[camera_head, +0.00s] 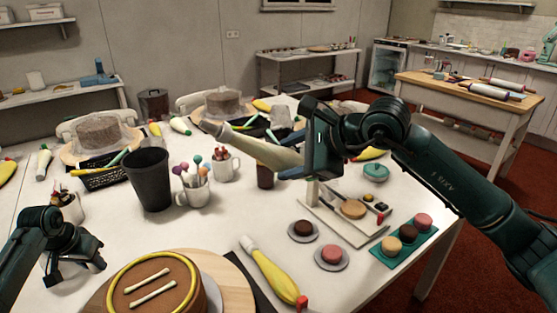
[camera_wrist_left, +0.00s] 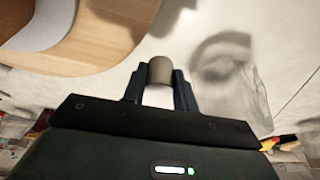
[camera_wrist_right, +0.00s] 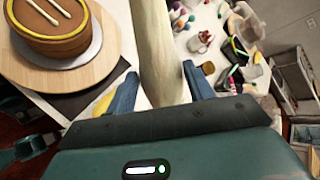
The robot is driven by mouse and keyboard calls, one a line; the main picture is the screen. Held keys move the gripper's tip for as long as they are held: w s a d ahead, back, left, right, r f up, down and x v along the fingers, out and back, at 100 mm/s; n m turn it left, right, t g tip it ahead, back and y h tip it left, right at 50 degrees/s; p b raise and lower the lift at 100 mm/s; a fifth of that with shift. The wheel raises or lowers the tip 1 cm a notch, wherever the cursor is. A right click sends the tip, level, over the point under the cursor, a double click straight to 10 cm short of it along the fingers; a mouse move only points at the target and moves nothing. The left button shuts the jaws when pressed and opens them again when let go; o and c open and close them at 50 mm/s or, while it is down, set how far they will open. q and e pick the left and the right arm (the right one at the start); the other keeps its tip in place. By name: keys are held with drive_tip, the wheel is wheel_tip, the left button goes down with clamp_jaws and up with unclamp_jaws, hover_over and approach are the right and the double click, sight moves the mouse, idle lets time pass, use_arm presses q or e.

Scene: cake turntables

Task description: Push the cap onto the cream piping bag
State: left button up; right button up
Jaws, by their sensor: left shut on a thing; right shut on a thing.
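The cream piping bag (camera_head: 262,148) is pale and long. My right gripper (camera_head: 308,150) is shut on it above the table, and its narrow brownish tip points left in the head view. In the right wrist view the bag (camera_wrist_right: 160,50) runs up between the fingers (camera_wrist_right: 158,92). My left gripper (camera_head: 72,272) is low at the left front, apart from the bag. In the left wrist view its fingers (camera_wrist_left: 160,90) are shut on a small grey-brown cap (camera_wrist_left: 160,70). The cap cannot be made out in the head view.
A brown cake (camera_head: 155,290) with two cream strips stands at the front. A yellow piping bag (camera_head: 272,275) lies right of it. A black bin (camera_head: 150,180) and a mug of tools (camera_head: 194,190) stand between the arms. Macarons sit on a green tray (camera_head: 405,243).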

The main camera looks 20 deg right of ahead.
idle(0.4)
use_arm(q)
drive_tip(key=s+d+r+m+g+h, duration=0.2)
drive_tip(key=s+d+r+m+h, duration=0.15)
drive_tip(key=d+r+m, duration=0.6)
drive_tip(key=s+d+r+m+g+h, duration=0.2)
drive_tip(key=d+r+m+h, duration=0.25)
drive_tip(key=r+m, duration=0.95)
drive_tip(key=s+d+r+m+g+h, duration=0.25)
drive_tip(key=d+r+m, duration=0.45)
drive_tip(key=r, duration=1.1)
drive_tip(key=w+x, duration=0.1)
drive_tip(key=x, duration=0.5)
drive_tip(key=shift+w+d+f+h, duration=0.25)
drive_tip(key=shift+w+d+h, duration=0.1)
drive_tip(key=shift+w+d, duration=0.15)
drive_tip(key=shift+d+f+n+t, duration=0.25)
drive_tip(key=shift+d+f, duration=0.1)
drive_tip(key=shift+d, duration=0.1)
drive_tip(key=shift+w+d+f, duration=0.1)
drive_tip(key=shift+d+f, duration=0.35)
drive_tip(key=shift+d, duration=0.2)
drive_tip(key=shift+w+d+f, duration=0.1)
drive_tip(key=shift+d+f, duration=0.65)
drive_tip(key=shift+d, duration=0.35)
